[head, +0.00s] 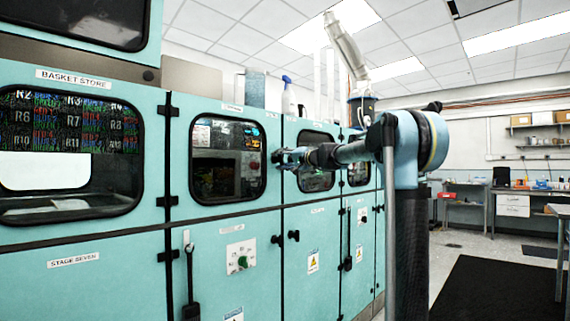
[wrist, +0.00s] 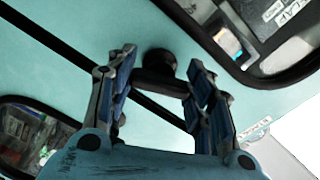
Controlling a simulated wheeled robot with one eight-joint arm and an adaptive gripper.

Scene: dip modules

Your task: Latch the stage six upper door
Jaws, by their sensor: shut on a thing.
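A teal upper door (head: 228,122) with a rounded dark window (head: 228,160) is in the middle of the head view. It looks flush with the cabinet front; its label is too small to read. My gripper (head: 284,157) is at the door's right edge. In the wrist view my gripper (wrist: 158,90) has its blue-grey fingers on either side of a black latch handle (wrist: 158,62), a round knob with a dark bar. The fingers are shut on that handle. The dark seam beside the door runs diagonally behind the fingers. The handle is mostly hidden by my gripper in the head view.
The basket store door (head: 80,85) and the stage seven panel (head: 75,285) are at the left. A lower panel with a green knob (head: 242,262) and black latches (head: 293,236) lies below. A spray bottle (head: 288,98) stands on top. Open floor and benches are at the right.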

